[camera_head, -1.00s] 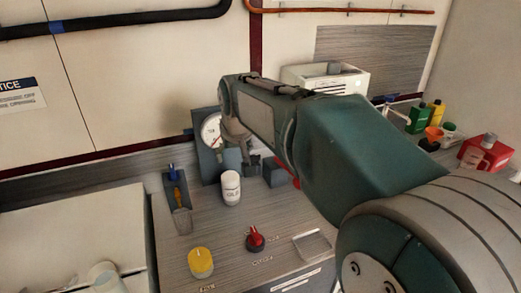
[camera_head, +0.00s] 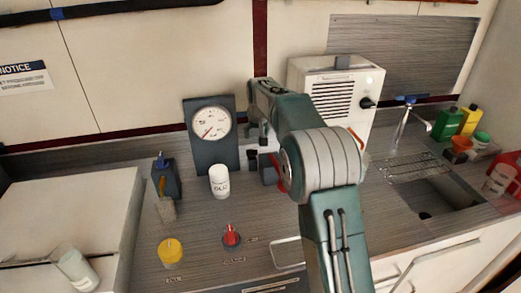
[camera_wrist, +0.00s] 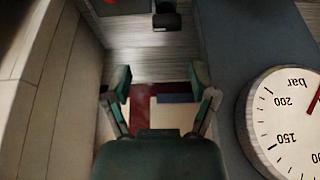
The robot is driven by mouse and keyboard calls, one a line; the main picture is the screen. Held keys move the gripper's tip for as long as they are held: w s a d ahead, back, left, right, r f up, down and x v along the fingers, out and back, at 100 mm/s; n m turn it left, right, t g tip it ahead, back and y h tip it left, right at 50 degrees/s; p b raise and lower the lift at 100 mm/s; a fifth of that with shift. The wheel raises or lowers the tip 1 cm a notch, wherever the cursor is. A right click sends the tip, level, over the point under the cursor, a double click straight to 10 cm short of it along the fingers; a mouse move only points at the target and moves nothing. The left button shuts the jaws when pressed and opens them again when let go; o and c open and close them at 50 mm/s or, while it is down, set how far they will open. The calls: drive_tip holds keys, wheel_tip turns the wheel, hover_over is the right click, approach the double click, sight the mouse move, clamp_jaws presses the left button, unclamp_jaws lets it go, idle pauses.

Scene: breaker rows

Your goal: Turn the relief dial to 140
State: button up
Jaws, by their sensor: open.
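A round gauge (camera_head: 210,122) with a white face and red needle stands on a dark upright plate; part of its upside-down face, marked bar, shows in the wrist view (camera_wrist: 290,130). On the counter are a yellow knob (camera_head: 171,252) and a red knob (camera_head: 231,236); their labels are too small to read, so I cannot tell which is the relief dial. My gripper (camera_wrist: 162,95) is open, with nothing between its fingers. In the head view it is partly hidden by my arm, right of the gauge and above the counter, away from both knobs.
A white bottle (camera_head: 220,182) and a dark blue-capped dispenser (camera_head: 165,180) stand behind the knobs. A white box with a black knob (camera_head: 367,103) stands behind my arm. A sink (camera_head: 440,200) and colored bottles are at right. The counter around the knobs is mostly clear.

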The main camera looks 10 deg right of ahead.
sight(252, 151)
drive_tip(key=f, duration=0.1)
drive_tip(key=w+a+f, duration=0.1)
drive_tip(key=f, duration=0.1)
drive_tip(key=w+a+f, duration=0.1)
drive_tip(key=f, duration=0.1)
drive_tip(key=shift+w+f, duration=0.1)
drive_tip(key=shift+f, duration=0.15)
drive_tip(key=f, duration=0.1)
drive_tip(key=w+d+f, duration=0.1)
drive_tip(key=f, duration=0.1)
drive_tip(key=shift+w+d+f, duration=0.15)
drive_tip(key=shift+d, duration=0.1)
drive_tip(key=shift+w+f, duration=0.15)
drive_tip(key=shift+f, duration=0.2)
drive_tip(key=shift+a, duration=0.45)
drive_tip(key=shift+c, duration=0.9)
drive_tip(key=c, duration=0.5)
drive_tip(key=shift+c, duration=1)
drive_tip(key=shift+d, duration=0.25)
